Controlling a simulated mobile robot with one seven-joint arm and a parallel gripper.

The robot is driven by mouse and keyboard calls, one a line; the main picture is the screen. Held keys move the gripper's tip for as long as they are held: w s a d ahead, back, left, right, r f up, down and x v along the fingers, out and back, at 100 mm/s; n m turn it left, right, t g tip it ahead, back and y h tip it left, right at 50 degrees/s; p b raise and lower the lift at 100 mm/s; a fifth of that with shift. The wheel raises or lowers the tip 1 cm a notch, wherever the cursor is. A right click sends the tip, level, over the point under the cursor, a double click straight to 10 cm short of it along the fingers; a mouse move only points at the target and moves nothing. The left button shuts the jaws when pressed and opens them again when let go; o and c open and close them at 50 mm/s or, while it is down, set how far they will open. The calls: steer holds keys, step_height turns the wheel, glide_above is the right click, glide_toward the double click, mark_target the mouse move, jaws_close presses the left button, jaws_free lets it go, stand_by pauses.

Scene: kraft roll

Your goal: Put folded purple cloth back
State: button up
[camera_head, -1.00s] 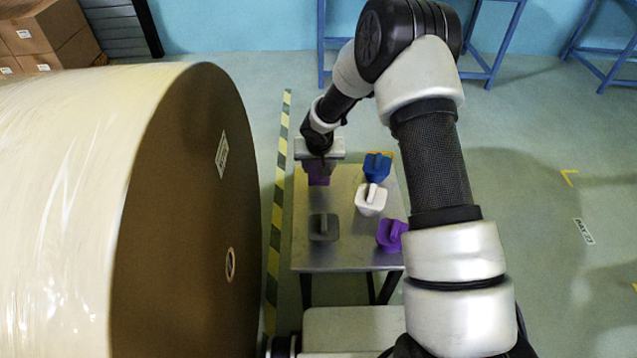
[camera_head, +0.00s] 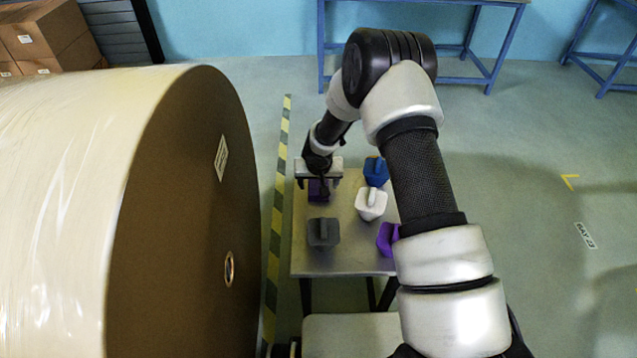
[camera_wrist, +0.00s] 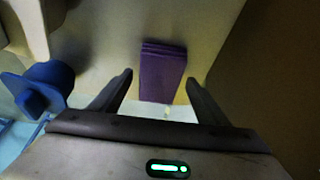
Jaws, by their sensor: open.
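The folded purple cloth (camera_head: 318,190) is at the far left part of the metal table (camera_head: 345,258), partly hidden under my gripper. In the wrist view the cloth (camera_wrist: 162,75) is a flat-sided purple block with fold lines at one end. My gripper (camera_head: 319,178) is open above it. In the wrist view the two fingers of my gripper (camera_wrist: 157,84) are spread wide, with the cloth in the gap between them and space on both sides. I cannot tell how far the fingertips are above the table.
A blue object (camera_head: 376,171) and a white one (camera_head: 370,205) with raised handles stand to the right. A grey one (camera_head: 323,233) is in front, and a purple one (camera_head: 387,238) is partly behind my arm. A huge paper roll (camera_head: 185,200) stands left of the table.

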steer(key=s+d+r+h, duration=0.1)
steer(key=s+d+r, duration=0.35)
steer(key=r, duration=0.75)
steer(key=s+d+r+t+p, duration=0.1)
steer(key=s+d+r, duration=0.3)
steer(key=r, duration=0.7)
steer(key=s+d+r+h, duration=0.1)
steer(key=s+d+r, duration=0.3)
steer(key=r, duration=0.8)
steer(key=s+d+r, duration=0.1)
steer(key=s+r, duration=0.2)
steer(key=s, duration=0.4)
steer(key=s+d+r, duration=0.1)
steer(key=s+r, duration=0.3)
steer(key=s, duration=0.3)
steer(key=s+a+y, duration=0.2)
steer(key=s, duration=0.7)
steer(key=shift+f+g, duration=1)
steer(key=shift+f, duration=1.05)
steer(key=shift+d+r+t, duration=0.1)
steer(key=shift+r+t, duration=0.45)
steer(key=shift+r, duration=0.65)
steer(key=shift+d+r+t, duration=0.1)
steer(key=shift+r+t, duration=0.45)
steer(key=shift+r, duration=0.6)
